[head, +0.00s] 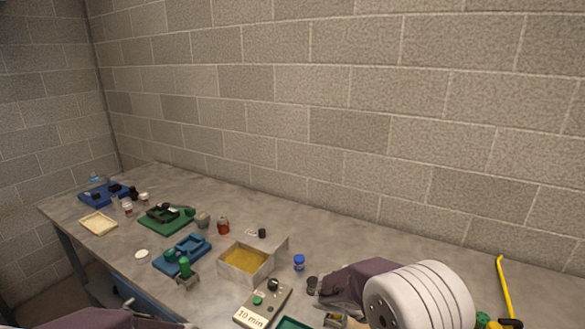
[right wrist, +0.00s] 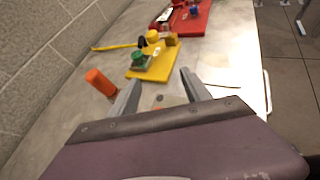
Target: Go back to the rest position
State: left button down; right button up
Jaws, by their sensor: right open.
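My right gripper (right wrist: 158,90) is open in the right wrist view, its two grey fingers apart over the grey tabletop with nothing seen held between them. In the head view its purple body (head: 350,283) shows at the lower right beside my white wrist, above the bench. My left gripper's purple body (head: 95,318) shows only in part at the bottom left edge of the head view. Its fingers are too cut off to judge their opening.
The long grey bench (head: 330,245) runs along a block wall. A box with yellow contents (head: 245,259), a timer box marked 10 min (head: 262,306), blue (head: 183,254) and green (head: 167,220) trays stand on it. The right wrist view shows an orange cylinder (right wrist: 101,82) and yellow tray (right wrist: 153,64).

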jog(key=s+d+f+m+g+y, duration=0.2)
jog(key=s+m+y, duration=0.1)
jog(key=s, duration=0.3)
jog(key=s+a+f+m+y, duration=0.2)
jog(key=a+m+y, duration=0.1)
jog(key=s+a+f+m+t+y, duration=0.1)
jog(key=s+a+f+m+y, duration=0.1)
jog(key=s+a+m+y, duration=0.1)
jog(key=s+a+f+m+y, duration=0.2)
jog(key=a+f+m, duration=0.1)
jog(key=a+m, duration=0.1)
jog(key=shift+s+a+m+t+y, duration=0.3)
jog(key=shift+a+y, duration=0.1)
jog(key=shift+a, duration=0.25)
jog(key=w+a+m+t, duration=0.1)
jog(key=w+a+m+y, duration=0.1)
jog(key=m, duration=0.1)
jog(key=shift+w+a+f+t, duration=0.15)
jog(key=shift+w+f+t, duration=0.2)
jog(key=shift+f+t, duration=0.05)
jog(key=shift+w+a+m, duration=0.1)
jog(key=shift+w+m, duration=0.2)
